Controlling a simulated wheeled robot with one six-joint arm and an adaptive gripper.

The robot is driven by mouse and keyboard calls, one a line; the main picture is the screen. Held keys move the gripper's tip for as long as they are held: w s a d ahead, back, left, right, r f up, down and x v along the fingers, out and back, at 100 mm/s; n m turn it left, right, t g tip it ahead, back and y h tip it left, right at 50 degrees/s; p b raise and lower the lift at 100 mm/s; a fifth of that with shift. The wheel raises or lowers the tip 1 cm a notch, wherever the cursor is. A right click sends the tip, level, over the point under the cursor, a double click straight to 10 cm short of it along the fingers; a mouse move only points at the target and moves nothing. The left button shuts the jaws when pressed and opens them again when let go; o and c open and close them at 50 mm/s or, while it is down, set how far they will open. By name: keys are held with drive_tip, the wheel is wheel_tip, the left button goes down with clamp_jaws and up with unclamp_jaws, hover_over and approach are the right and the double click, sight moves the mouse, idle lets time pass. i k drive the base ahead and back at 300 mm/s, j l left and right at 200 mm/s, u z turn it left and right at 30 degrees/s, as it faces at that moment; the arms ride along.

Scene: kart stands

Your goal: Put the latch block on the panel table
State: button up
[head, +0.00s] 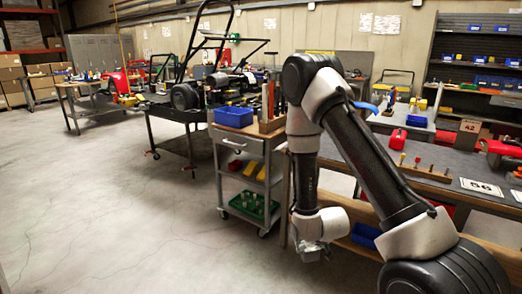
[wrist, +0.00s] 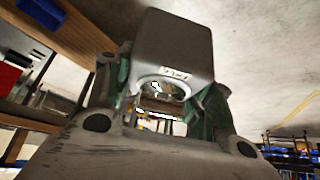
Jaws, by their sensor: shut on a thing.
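My gripper (wrist: 164,88) is shut on a grey metal block with rounded edges, probably the latch block (wrist: 176,38). The block sits between the greenish finger pads, with a small white label and a round opening on its near side. In the head view my gripper (head: 312,250) hangs low, beside the workbench on the right and right of the trolley; the block is too small there to make out clearly. I cannot tell which table is the panel table; no sign names it.
A grey trolley (head: 222,182) with a blue bin (head: 234,117) stands left of my arm. The workbench marked 56 (head: 450,162) holds tools behind my arm. A kart frame on a stand (head: 185,98) is farther back. The concrete floor (head: 110,215) at left is clear.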

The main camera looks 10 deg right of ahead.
sight(439, 164)
drive_tip(key=i+j+z, duration=0.1)
drive_tip(key=i+z, duration=0.2)
drive_tip(key=i, duration=0.15)
drive_tip(key=i+j+z, duration=0.15)
drive_tip(key=i+z, duration=0.2)
drive_tip(key=i+j+z, duration=0.3)
drive_tip(key=i, duration=0.2)
